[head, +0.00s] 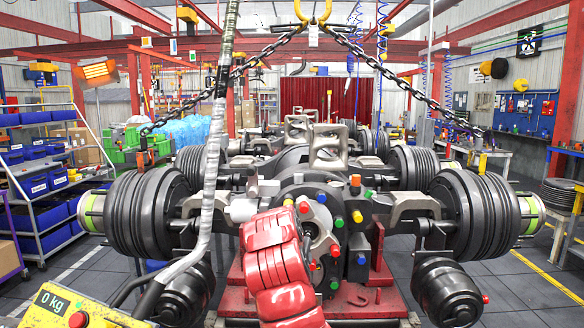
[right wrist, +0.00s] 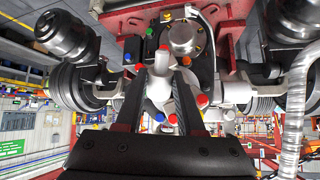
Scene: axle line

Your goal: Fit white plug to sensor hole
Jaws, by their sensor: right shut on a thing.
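My right gripper (right wrist: 161,73) shows in the right wrist view, its two dark fingers reaching toward the axle's centre housing. The centre housing (head: 298,184) carries several coloured plugs, such as a green one (head: 367,192), a yellow one (head: 357,216) and a blue one (right wrist: 127,57). In the head view, my red arm covers part of the housing and hides the right gripper. I cannot single out the sensor hole. My left gripper is not in view.
Black ribbed drums (head: 150,215) flank the housing. Chains (head: 390,75) slope down from a yellow hook above. A silver hose (head: 212,150) hangs at the left over a yellow box reading 0 kg (head: 62,307). A red stand (head: 365,300) lies below. Blue-bin shelves (head: 35,185) stand left.

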